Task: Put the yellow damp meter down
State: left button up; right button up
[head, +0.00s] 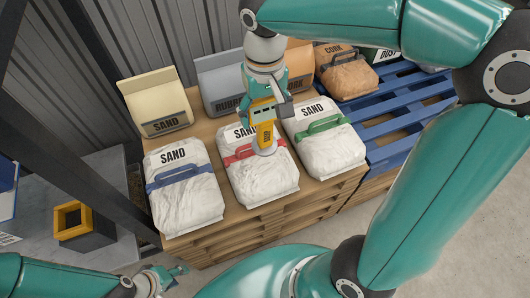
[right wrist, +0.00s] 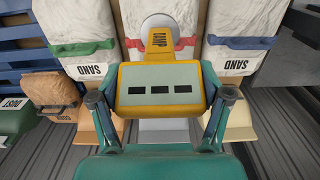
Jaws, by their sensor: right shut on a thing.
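The yellow damp meter (head: 264,122) is held in my right gripper (head: 264,97), over the middle white sand bag with a red handle (head: 258,185). Its pale round end points down at the bag; I cannot tell whether it touches. In the right wrist view the meter (right wrist: 160,78) sits between both fingers of my right gripper (right wrist: 160,100), with three dark blocks on its pale display and the word DAMP on its neck. My left gripper (head: 174,277) is low at the left, away from the bags; its finger gap is unclear.
A dark box with an orange-yellow open rim (head: 73,218) stands on a grey bench (head: 110,252) at left. Sand bags with blue (head: 185,195) and green (head: 325,145) handles flank the middle one. More bags stand behind. A blue pallet (head: 400,120) is at right.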

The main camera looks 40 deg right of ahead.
aim_at(264, 146)
notch_tip(264, 146, down, 14)
jog(key=b, duration=0.2)
jog(key=shift+b, duration=0.3)
jog(key=shift+f, duration=0.25)
jog(key=o, duration=1.5)
jog(key=shift+r, duration=0.1)
jog(key=shift+w+r, duration=0.1)
jog(key=shift+r, duration=0.55)
notch_tip(264, 146, up, 11)
jog(key=p, duration=0.2)
jog(key=shift+p, duration=0.3)
jog(key=shift+f, duration=0.1)
